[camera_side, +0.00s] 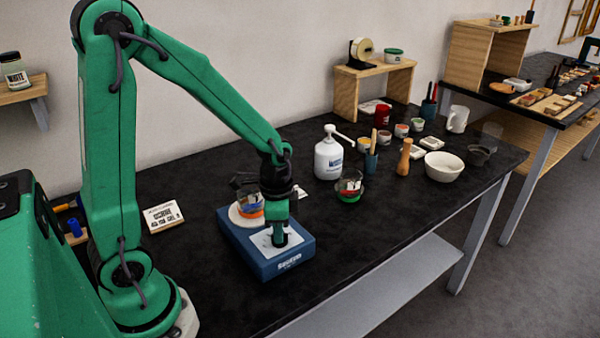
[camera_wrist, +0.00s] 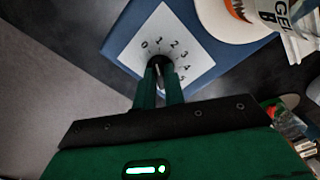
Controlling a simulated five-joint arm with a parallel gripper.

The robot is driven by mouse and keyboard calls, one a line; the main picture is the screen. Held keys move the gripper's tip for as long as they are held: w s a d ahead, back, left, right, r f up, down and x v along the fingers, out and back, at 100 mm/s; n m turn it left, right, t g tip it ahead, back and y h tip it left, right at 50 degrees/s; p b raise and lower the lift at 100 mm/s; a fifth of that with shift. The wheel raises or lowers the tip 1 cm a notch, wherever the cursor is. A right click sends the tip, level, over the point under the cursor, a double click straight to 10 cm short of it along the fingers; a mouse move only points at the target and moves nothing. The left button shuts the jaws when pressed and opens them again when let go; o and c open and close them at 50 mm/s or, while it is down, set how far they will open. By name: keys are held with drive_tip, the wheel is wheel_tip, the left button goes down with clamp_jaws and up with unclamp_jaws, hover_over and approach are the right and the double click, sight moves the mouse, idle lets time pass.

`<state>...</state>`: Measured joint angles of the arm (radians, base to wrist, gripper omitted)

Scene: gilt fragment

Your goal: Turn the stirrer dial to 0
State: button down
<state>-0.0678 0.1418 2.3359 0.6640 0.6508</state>
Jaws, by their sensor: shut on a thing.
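The blue stirrer (camera_side: 288,262) stands near the front edge of the black bench in the side view. Its white dial plate (camera_wrist: 187,37) shows the numbers 0 to 5 in an arc in the wrist view. My gripper (camera_wrist: 160,80) points down at the plate and is shut on the dark dial knob (camera_wrist: 160,62) at the centre of the arc. The fingers hide most of the knob, and I cannot tell which number it points to. In the side view my gripper (camera_side: 279,236) is over the plate and covers the knob.
A beaker (camera_side: 250,205) with orange and dark contents stands on the stirrer's round white top (camera_side: 240,218), behind my gripper. A second beaker (camera_side: 349,186), a white pump bottle (camera_side: 329,155) and a wooden mill (camera_side: 404,158) stand further right.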

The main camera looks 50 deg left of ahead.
drive_tip(key=n, duration=0.3)
drive_tip(key=shift+n, duration=0.4)
idle(0.3)
drive_tip(key=c, duration=1.5)
unclamp_jaws()
drive_tip(key=shift+r, duration=3.95)
drive_tip(key=shift+s, duration=0.1)
